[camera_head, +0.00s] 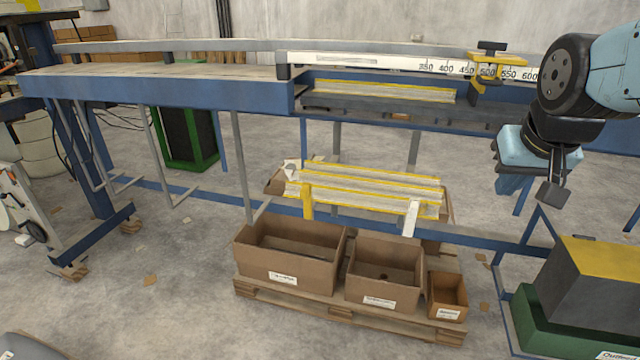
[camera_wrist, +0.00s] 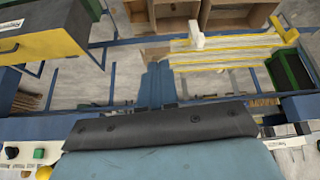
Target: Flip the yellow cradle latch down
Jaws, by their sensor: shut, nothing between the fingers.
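The yellow cradle latch (camera_head: 307,201) is a short bar at the front left of a bundle of yellow-edged strips (camera_head: 370,187), low under the bench. It looks roughly vertical in the head view. A yellow piece that looks like the same latch shows at the upper right of the wrist view (camera_wrist: 285,30). My gripper (camera_head: 512,186) is well to the right of the latch and higher in the head view, touching nothing I can see. In the wrist view its blue fingers (camera_wrist: 157,82) are together and empty, apart from the strips.
A white upright piece (camera_head: 411,218) stands at the right end of the strips. Open cardboard boxes (camera_head: 290,275) sit on a pallet in front. A blue-framed bench (camera_head: 170,92) with a ruler rail (camera_head: 390,65) is above. A grey and yellow block (camera_head: 590,285) is at lower right.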

